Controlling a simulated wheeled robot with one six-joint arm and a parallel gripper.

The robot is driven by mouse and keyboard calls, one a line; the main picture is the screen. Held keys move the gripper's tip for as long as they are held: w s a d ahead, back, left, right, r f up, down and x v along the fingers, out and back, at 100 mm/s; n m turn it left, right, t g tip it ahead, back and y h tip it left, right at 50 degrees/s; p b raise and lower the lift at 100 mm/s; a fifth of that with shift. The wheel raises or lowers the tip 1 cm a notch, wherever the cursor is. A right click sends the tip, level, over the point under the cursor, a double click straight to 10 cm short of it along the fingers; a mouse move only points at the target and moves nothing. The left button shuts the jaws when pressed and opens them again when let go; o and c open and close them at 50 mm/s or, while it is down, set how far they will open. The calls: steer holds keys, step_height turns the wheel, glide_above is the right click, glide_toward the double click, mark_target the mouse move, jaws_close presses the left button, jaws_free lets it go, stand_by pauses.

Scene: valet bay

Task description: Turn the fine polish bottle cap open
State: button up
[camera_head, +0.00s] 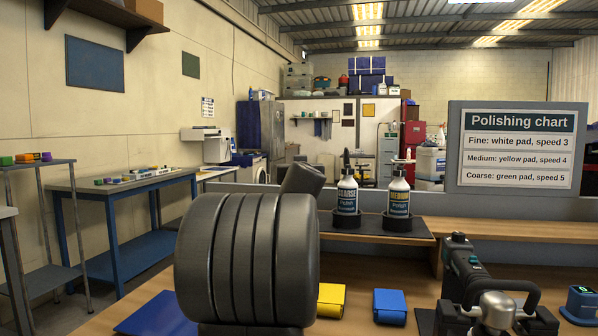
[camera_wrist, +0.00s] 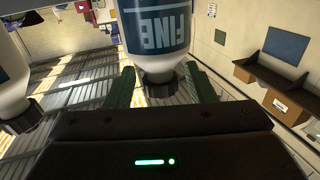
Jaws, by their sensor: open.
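In the wrist view, which appears upside down, the fine polish bottle (camera_wrist: 155,30) is white with a blue label reading FINE. Its dark cap (camera_wrist: 160,88) lies between the two green fingers of my gripper (camera_wrist: 163,82). The fingers are open, with a visible gap on each side of the cap. In the head view, the fine bottle and my gripper are hidden behind my large dark arm.
Coarse (camera_head: 347,200) and medium (camera_head: 398,198) polish bottles stand in dark holders on a raised shelf (camera_head: 420,239). Another bottle (camera_wrist: 12,78) is close at left in the wrist view. Yellow (camera_head: 331,300) and blue (camera_head: 390,306) blocks and a polisher (camera_head: 468,275) occupy the bench.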

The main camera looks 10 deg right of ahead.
steer(key=s+a+p, duration=0.1)
steer(key=s, duration=1.2)
steer(key=shift+s+a, duration=0.3)
steer(key=shift+w, duration=0.15)
steer(key=w, duration=0.4)
steer(key=w+d, duration=0.1)
steer(key=w, duration=0.4)
steer(key=w+b, duration=0.1)
steer(key=w, duration=0.3)
steer(key=shift+w+d, duration=0.25)
steer(key=shift+d, duration=0.05)
